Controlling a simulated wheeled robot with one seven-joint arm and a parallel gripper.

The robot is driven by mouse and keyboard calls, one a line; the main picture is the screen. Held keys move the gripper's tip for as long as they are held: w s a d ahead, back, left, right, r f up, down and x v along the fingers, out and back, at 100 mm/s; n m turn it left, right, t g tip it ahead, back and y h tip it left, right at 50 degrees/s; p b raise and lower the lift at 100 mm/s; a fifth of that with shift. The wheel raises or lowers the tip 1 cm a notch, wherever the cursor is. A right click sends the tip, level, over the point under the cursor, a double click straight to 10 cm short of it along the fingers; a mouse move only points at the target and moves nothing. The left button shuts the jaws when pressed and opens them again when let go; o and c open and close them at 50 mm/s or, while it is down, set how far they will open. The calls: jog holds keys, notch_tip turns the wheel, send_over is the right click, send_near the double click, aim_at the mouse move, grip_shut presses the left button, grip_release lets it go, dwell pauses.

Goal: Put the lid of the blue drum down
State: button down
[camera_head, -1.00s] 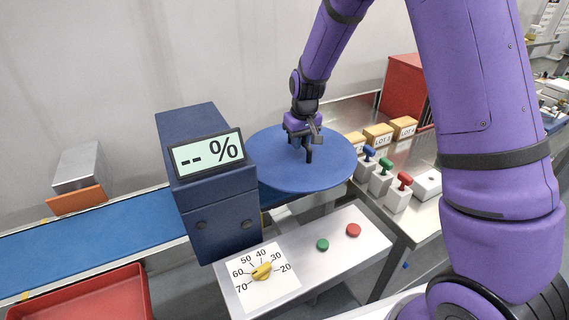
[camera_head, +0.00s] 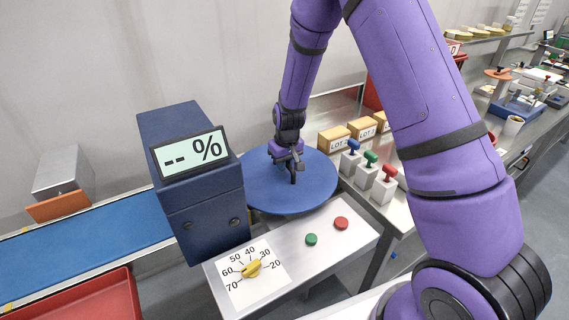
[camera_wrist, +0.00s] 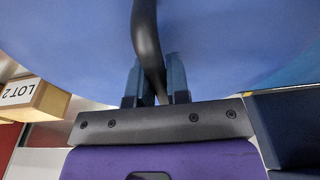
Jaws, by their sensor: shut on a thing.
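The lid of the blue drum is a wide, flat blue disc (camera_head: 265,196) just right of the dark blue display box in the head view. It fills most of the upper wrist view (camera_wrist: 70,45). My gripper (camera_head: 292,170) is above the disc's middle. In the wrist view its two fingers (camera_wrist: 155,88) are closed on the dark curved handle (camera_wrist: 146,35) of the lid. The drum's body cannot be made out under the lid, and I cannot tell whether the lid rests on anything.
The display box (camera_head: 205,205) stands close at the lid's left. A metal panel (camera_head: 285,262) with a yellow dial and two buttons lies in front. Blue, green and red levers (camera_head: 382,185) and LOT boxes (camera_head: 334,139) are at right. A blue conveyor (camera_head: 90,245) is at left.

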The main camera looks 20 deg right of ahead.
jog(key=c, duration=1.1)
grip_release()
jog(key=shift+f, duration=0.1)
jog(key=s+d+r, duration=0.1)
jog(key=s+r, duration=0.2)
jog(key=r, duration=0.8)
jog(key=s+d+r, duration=0.1)
jog(key=s+r, duration=0.3)
jog(key=r, duration=0.7)
jog(key=s+d+r+t, duration=0.1)
jog(key=s+r, duration=0.3)
jog(key=s, duration=0.5)
jog(key=s+d+r+m+t, duration=0.1)
jog(key=s+r, duration=0.4)
jog(key=s, duration=0.4)
jog(key=s+d+r+m+t, duration=0.1)
jog(key=s+d+r, duration=0.1)
jog(key=s+r, duration=0.3)
jog(key=s, duration=0.4)
jog(key=shift+t, duration=0.4)
jog(key=shift+s+d, duration=0.15)
jog(key=shift+s, duration=0.15)
jog(key=shift+c, duration=1.1)
